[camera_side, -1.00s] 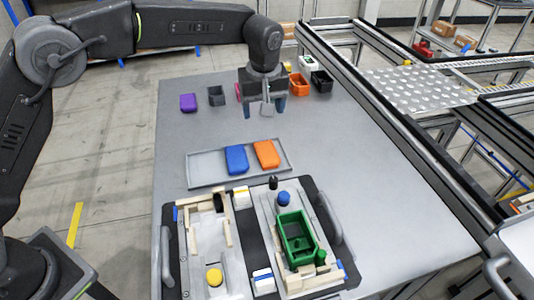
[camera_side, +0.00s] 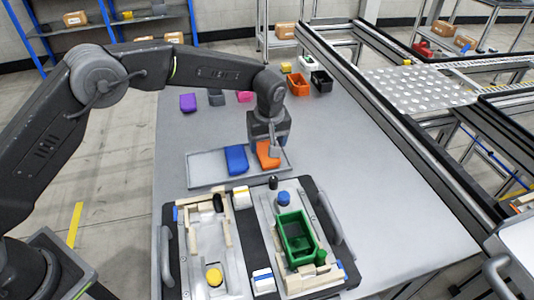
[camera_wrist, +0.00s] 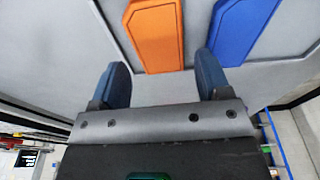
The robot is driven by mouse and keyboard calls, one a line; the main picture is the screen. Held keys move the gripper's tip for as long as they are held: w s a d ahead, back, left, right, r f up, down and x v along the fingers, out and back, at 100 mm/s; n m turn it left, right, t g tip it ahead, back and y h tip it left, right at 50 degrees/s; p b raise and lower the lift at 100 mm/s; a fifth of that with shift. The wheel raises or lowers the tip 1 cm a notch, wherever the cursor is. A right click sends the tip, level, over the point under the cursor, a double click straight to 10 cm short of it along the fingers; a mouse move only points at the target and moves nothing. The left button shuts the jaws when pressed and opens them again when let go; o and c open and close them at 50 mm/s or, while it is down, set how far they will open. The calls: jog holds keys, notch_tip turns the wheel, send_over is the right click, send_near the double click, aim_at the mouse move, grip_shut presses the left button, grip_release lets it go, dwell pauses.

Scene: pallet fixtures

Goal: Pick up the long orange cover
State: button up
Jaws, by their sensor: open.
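The long orange cover (camera_side: 268,156) lies in the right part of a shallow grey tray (camera_side: 206,166). It also shows in the wrist view (camera_wrist: 156,35), ahead of my fingers and lined up with the gap between them. My gripper (camera_side: 270,148) is open and empty, above the far end of the orange cover, and hides part of it in the side view. Its two blue fingers show apart in the wrist view (camera_wrist: 161,80). A long blue cover (camera_side: 236,160) lies beside the orange one, to its left in the side view.
A pallet fixture with a green box (camera_side: 297,238), a blue round knob (camera_side: 284,198) and a yellow round piece (camera_side: 214,276) stands in front of the tray. Purple (camera_side: 188,103), orange (camera_side: 299,84) and black (camera_side: 321,81) parts stand at the table's back. The table right of the tray is clear.

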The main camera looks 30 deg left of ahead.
notch_tip(320, 180, down, 4)
jog(key=shift+w+a+r, duration=0.1)
jog(key=shift+w+r, duration=0.05)
jog(key=shift+c, duration=0.4)
jog(key=c, duration=0.6)
jog(key=shift+r, duration=0.2)
